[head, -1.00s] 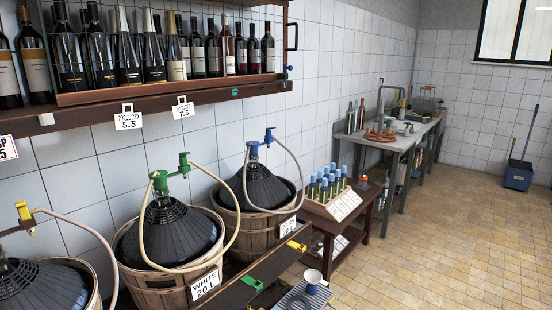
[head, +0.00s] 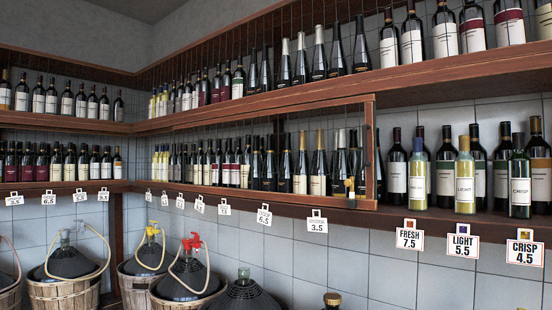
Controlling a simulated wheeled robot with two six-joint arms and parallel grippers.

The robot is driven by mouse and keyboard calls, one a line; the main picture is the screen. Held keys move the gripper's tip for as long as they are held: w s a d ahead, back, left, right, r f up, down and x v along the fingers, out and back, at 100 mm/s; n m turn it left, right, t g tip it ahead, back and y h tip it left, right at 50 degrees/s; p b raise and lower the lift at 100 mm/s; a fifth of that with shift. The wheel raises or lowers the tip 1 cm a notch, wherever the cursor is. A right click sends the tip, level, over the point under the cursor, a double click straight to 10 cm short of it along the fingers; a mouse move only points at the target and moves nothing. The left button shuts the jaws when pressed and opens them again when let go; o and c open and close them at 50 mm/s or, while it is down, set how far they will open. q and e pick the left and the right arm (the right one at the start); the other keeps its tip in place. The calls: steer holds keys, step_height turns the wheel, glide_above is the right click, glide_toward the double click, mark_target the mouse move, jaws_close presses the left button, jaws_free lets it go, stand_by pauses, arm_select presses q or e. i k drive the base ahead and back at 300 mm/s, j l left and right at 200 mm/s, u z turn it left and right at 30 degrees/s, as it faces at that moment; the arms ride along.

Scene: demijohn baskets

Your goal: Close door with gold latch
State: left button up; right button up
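A wood-framed wire-mesh door (head: 370,150) stands along the lower shelf in the middle of the head view, with bottles showing behind its mesh. A small gold latch (head: 349,187) sits near its lower right corner. A dark handle (head: 379,157) is at its right edge. I cannot tell whether the door stands flush with the shelf or slightly out from it. Neither of my grippers is in view.
The lower shelf (head: 450,226) right of the door holds bottles with no mesh in front. Price tags (head: 409,238) hang below it. Demijohns in baskets (head: 136,290) stand at lower left. A mesh-fronted upper shelf (head: 450,74) runs above.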

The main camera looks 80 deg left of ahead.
mark_target(369, 129)
steer(key=u, duration=2.95)
